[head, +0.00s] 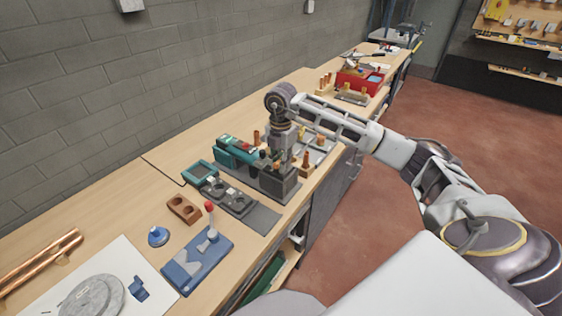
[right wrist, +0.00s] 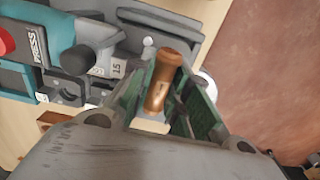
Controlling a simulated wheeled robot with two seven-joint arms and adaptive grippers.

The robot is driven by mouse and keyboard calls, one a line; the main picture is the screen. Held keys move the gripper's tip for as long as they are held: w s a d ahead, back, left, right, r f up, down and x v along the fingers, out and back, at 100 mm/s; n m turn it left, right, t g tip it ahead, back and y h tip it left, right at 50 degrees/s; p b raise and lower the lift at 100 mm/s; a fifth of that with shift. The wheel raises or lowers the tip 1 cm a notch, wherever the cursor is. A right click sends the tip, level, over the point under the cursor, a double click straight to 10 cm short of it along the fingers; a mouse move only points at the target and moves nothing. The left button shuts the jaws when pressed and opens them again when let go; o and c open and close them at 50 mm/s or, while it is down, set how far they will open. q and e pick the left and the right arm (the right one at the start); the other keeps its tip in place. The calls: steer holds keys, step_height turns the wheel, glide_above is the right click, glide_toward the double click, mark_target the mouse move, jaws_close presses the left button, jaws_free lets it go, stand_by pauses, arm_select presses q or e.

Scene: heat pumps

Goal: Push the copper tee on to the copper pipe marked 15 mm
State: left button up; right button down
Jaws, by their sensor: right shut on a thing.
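My right gripper (head: 283,155) is over the bench, pointing down beside a teal press tool (head: 236,152). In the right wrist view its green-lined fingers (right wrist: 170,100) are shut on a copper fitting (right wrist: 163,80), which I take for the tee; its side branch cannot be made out. A label reading 15 (right wrist: 117,68) shows on the grey fixture just left of the fingers. I cannot tell a pipe at that label; the gripper hides part of the fixture. My left gripper is not in view.
Upright copper pieces (head: 306,160) stand close right of the gripper. The teal tool with its PRESS label (right wrist: 38,42) is near on the left. A blue fixture with a red-knobbed lever (head: 209,207) and copper pipes (head: 40,262) lie nearer. The bench front has open floor (head: 450,120) beyond.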

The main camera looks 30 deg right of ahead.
steer(key=shift+f, duration=0.45)
stand_by(0.4)
steer(key=c, duration=1.3)
jaws_free()
steer(key=shift+s, duration=0.1)
steer(key=shift+c, duration=0.2)
steer(key=shift+o, duration=0.3)
steer(key=shift+s, duration=0.15)
steer(key=shift+r, duration=0.2)
